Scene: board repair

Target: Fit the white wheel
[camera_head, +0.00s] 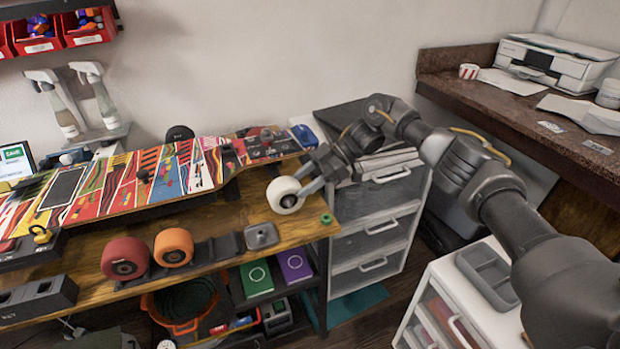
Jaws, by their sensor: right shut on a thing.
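A white wheel (284,194) with a dark hub is held above the right part of the wooden bench. My right gripper (300,188) comes in from the right and is shut on the white wheel. The colourful skateboard deck (120,184) lies along the bench, left of and behind the wheel. A red wheel (125,258) and an orange wheel (173,247) stand near the bench's front edge. A small green nut-like piece (326,219) lies at the bench's right end. My left gripper is not in view.
A grey metal piece (261,236) and a dark strip (215,250) lie near the bench's front edge. A drawer unit (376,240) stands right of the bench. A grey tray (487,275) sits on a white cabinet at lower right. Bare wood (225,220) shows in front of the deck.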

